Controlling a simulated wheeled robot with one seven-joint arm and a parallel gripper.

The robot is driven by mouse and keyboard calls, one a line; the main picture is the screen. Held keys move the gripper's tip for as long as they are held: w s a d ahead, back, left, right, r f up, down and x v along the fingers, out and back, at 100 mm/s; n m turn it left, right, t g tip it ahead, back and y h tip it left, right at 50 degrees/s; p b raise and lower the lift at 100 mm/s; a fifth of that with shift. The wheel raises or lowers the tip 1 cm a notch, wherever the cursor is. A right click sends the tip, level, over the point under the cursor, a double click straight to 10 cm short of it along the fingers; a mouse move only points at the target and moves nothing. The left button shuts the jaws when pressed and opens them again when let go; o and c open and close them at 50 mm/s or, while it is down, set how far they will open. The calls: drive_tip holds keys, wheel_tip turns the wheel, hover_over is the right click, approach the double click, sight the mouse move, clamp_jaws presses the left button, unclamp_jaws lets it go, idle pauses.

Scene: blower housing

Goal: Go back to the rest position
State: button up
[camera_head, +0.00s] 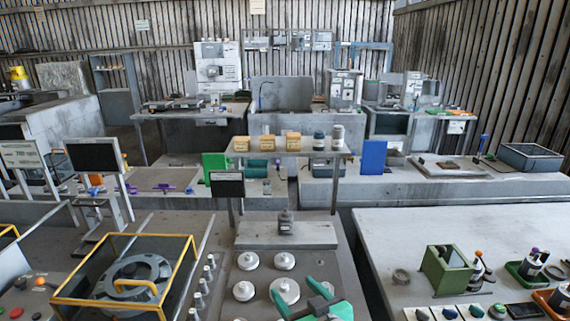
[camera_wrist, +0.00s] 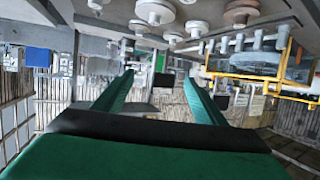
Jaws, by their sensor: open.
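My gripper (camera_head: 294,288) is at the bottom centre of the head view, above the front bench among white round parts. Its two green fingers stand apart with nothing between them. In the wrist view, which looks upside down, the open fingers of my gripper (camera_wrist: 158,80) point out into the room, and no part touches them. The white round parts (camera_head: 285,290) sit on the bench in the head view; the wrist view shows them along its top (camera_wrist: 155,12). The finger tips partly overlap these parts in the head view.
A yellow-framed fixture (camera_head: 120,275) with a round housing stands at the left, beside a row of small pegs (camera_head: 203,285). A grey block with a dark bottle (camera_head: 286,222) lies behind the parts. A green box (camera_head: 447,268) stands on the right bench, whose back part is clear.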

drive_tip(key=a+r+m+t, duration=0.6)
drive_tip(key=a+r+t, duration=0.25)
drive_tip(key=r, duration=0.25)
drive_tip(key=s+f+m+g+h, duration=0.3)
drive_tip(key=s+f+m+h, duration=0.35)
drive_tip(key=s+f, duration=1.25)
drive_tip(key=s+d+f+n+g, duration=0.1)
drive_tip(key=s+d+f+n, duration=0.1)
drive_tip(key=s, duration=0.4)
drive_tip(key=s+d+f+n+g, duration=0.1)
drive_tip(key=s+d+f+n, duration=0.1)
drive_tip(key=s+f, duration=0.3)
drive_tip(key=s+d+f+n+g, duration=0.1)
drive_tip(key=s+f+n, duration=0.2)
drive_tip(key=s, duration=0.6)
drive_tip(key=shift+s+d+f+n+y, duration=0.15)
drive_tip(key=shift+d+f+n+y, duration=0.1)
drive_tip(key=shift+d+n+y, duration=0.2)
